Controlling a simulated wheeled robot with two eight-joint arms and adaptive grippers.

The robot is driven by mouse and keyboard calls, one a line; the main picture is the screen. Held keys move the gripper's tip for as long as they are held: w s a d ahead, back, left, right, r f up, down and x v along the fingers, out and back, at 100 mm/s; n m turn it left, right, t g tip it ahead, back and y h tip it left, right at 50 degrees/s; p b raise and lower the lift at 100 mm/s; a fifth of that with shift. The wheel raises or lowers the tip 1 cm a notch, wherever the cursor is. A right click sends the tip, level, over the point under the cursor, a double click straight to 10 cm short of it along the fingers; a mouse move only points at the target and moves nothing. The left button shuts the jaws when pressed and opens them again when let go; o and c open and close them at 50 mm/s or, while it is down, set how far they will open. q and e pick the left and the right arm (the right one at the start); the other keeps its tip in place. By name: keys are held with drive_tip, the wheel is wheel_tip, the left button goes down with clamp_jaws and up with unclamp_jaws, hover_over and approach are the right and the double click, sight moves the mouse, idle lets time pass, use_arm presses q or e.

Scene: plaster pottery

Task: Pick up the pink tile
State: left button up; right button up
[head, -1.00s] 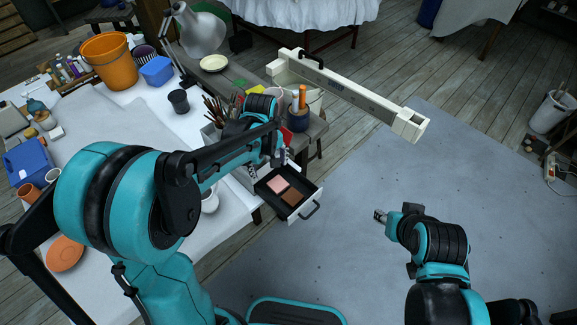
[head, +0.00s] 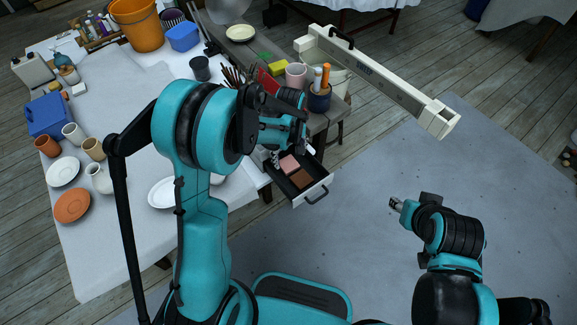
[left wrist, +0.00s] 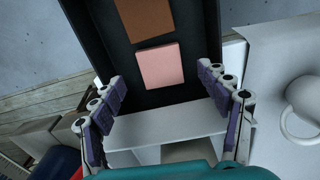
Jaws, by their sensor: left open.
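The pink tile (left wrist: 161,66) lies flat in the open drawer (left wrist: 104,43), beside a brown tile (left wrist: 143,17). In the head view the pink tile (head: 289,164) and the brown tile (head: 301,179) lie in the drawer (head: 316,192), which is pulled out from the table's side. My left gripper (left wrist: 165,108) is open, its purple-padded fingers spread wide over the near end of the drawer. The pink tile is ahead of and between the fingertips, not touched. My right gripper (head: 394,203) is over the floor on the right; its jaw state is too small to tell.
A white mug (left wrist: 302,107) stands right of the drawer in the left wrist view. The worktable (head: 110,240) carries plates, cups and an orange bucket (head: 137,22). Floor right of the drawer is clear.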

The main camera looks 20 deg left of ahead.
sight(289, 164)
use_arm(q)
wheel_tip(289, 164, down, 4)
drive_tip(key=shift+w+r+b, duration=0.1)
drive_tip(key=shift+b, duration=0.6)
drive_tip(key=c, duration=1.3)
drive_tip(key=shift+r, duration=0.15)
